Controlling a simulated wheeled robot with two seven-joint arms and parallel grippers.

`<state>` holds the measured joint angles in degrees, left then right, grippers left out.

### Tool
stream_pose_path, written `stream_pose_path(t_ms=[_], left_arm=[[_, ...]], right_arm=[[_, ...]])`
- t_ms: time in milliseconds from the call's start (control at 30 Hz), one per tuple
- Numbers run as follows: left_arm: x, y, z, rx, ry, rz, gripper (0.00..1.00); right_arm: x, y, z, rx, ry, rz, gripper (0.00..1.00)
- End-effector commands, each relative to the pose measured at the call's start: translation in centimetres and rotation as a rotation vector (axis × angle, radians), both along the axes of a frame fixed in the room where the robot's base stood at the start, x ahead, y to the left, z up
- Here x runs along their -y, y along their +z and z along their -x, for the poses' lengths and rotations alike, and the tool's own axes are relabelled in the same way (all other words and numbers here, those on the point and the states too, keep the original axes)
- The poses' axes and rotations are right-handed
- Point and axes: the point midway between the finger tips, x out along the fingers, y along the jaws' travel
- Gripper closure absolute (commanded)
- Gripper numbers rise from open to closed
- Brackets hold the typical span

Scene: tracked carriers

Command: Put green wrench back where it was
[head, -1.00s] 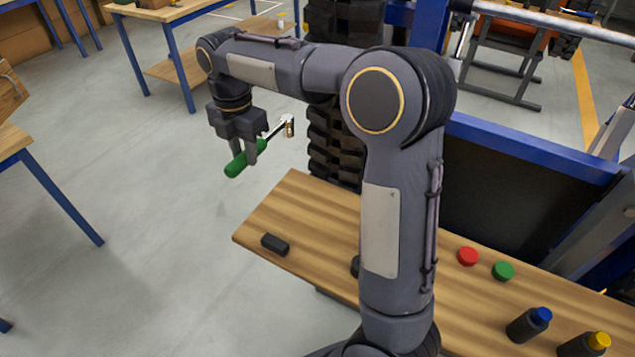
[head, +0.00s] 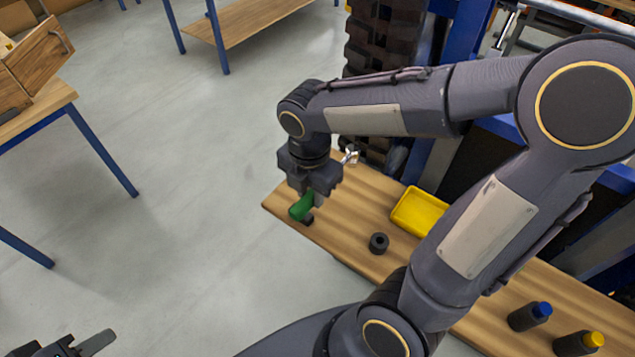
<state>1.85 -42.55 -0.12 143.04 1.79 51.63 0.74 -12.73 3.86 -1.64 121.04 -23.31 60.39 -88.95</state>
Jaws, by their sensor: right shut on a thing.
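The green wrench (head: 299,209) is in my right gripper (head: 311,198). The jaws are shut around its green handle, and its metal head shows behind the gripper to the upper right. The wrench overlaps the far left end of the wooden table (head: 345,235) in the head view. I cannot tell how high above the table it is. My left gripper (head: 82,346) shows only partly at the bottom left corner, away from the table, and its jaw opening is unclear.
A yellow tray (head: 418,210) and a black ring (head: 379,243) are on the table. A small black block (head: 308,221) is partly hidden by the wrench handle. Open floor lies left of the table.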

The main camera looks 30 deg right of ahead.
Motion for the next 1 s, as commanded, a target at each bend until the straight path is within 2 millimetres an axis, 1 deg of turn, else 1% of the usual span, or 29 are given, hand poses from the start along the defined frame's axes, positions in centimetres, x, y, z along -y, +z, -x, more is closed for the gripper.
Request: stream_pose_path(t_ms=[33, 100, 233, 300, 400, 567, 600, 700, 800, 1000], left_arm=[[0.0, 0.2, 0.0, 0.0, 0.0, 0.0, 0.64], [0.0, 0.4, 0.0, 0.0, 0.0, 0.0, 0.64], [0.0, 0.3, 0.0, 0.0, 0.0, 0.0, 0.64], [0.0, 0.3, 0.0, 0.0, 0.0, 0.0, 0.64], [0.0, 0.4, 0.0, 0.0, 0.0, 0.0, 0.64], [0.0, 0.4, 0.0, 0.0, 0.0, 0.0, 0.64], [0.0, 0.4, 0.0, 0.0, 0.0, 0.0, 0.64], [0.0, 0.6, 0.0, 0.0, 0.0, 0.0, 0.64], [0.0, 0.7, 0.0, 0.0, 0.0, 0.0, 0.64], [0.0, 0.7, 0.0, 0.0, 0.0, 0.0, 0.64]], right_arm=[[0.7, -0.5, -1.1, -0.005, -0.005, 0.002, 1.0], [1.6, -1.3, -2.5, -0.005, -0.004, 0.002, 1.0], [2.7, -4.0, -4.3, -0.006, -0.002, 0.001, 1.0], [3.1, -5.0, -5.1, -0.005, -0.001, 0.001, 1.0], [3.6, -6.0, -5.9, -0.002, -0.001, 0.001, 1.0], [4.0, -7.0, -6.5, -0.002, 0.0, 0.001, 1.0], [4.2, -7.4, -6.8, -0.002, -0.001, 0.001, 1.0], [4.1, -8.9, -6.6, -0.005, 0.001, 0.001, 1.0], [4.1, -9.9, -6.7, -0.001, 0.002, 0.0, 1.0], [4.1, -10.2, -6.7, 0.001, 0.001, 0.001, 1.0]])
